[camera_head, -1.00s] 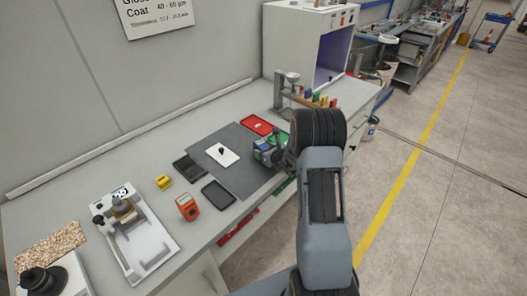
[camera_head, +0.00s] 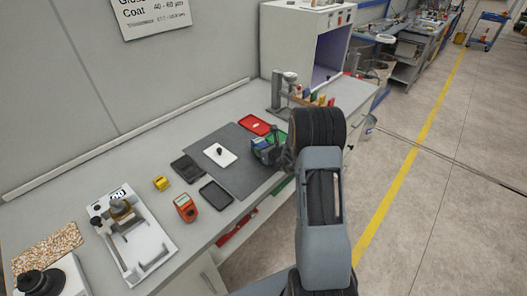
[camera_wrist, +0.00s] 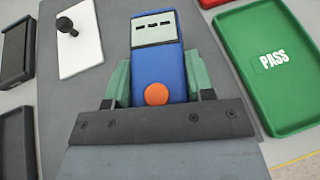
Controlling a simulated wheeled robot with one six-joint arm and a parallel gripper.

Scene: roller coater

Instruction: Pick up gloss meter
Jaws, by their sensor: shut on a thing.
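The gloss meter (camera_wrist: 156,60) is a blue box with a grey display and an orange round button. It fills the middle of the wrist view, over the dark grey mat (camera_wrist: 60,110). My gripper (camera_wrist: 156,82) has its green-tipped fingers against both sides of the meter and is shut on it. In the head view the meter (camera_head: 262,147) shows small and partly hidden by my gripper (camera_head: 268,152) at the mat's right side. I cannot tell whether it is clear of the mat.
A green PASS tray (camera_wrist: 275,65) lies just right of the meter. A red tray (camera_head: 254,125) is behind. A white panel with a black knob (camera_head: 220,155) lies on the mat to the left. An orange device (camera_head: 185,207) and a black tray (camera_head: 216,195) are nearer the left.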

